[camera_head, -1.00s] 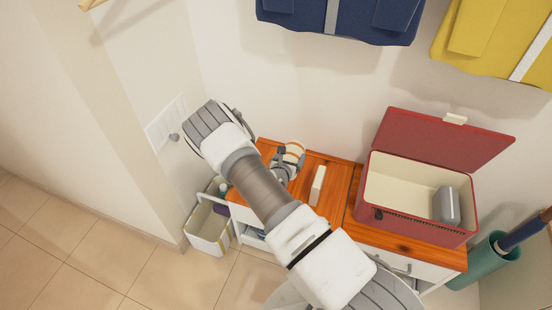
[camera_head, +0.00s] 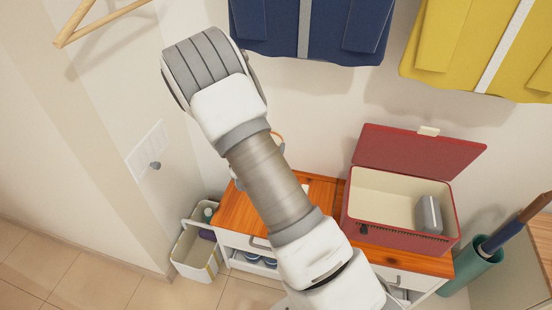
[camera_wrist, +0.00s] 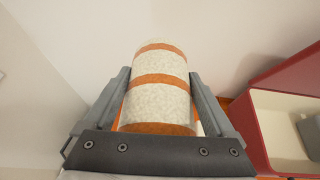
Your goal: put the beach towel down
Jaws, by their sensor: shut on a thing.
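The beach towel (camera_wrist: 160,97) is a rolled, off-white bundle with orange stripes. In the wrist view my gripper (camera_wrist: 158,78) is shut on it, one finger on each side. In the head view my arm hides nearly all of the towel; a small edge (camera_head: 278,137) shows beside the forearm, above the back of the bench. What lies directly under the towel is hidden.
A wooden-topped bench (camera_head: 238,212) stands against the wall. An open red cooler (camera_head: 398,226) holding a grey object (camera_head: 428,214) is on its right part. A white caddy (camera_head: 196,256) stands left. Blue (camera_head: 310,30) and yellow (camera_head: 480,50) garments hang above.

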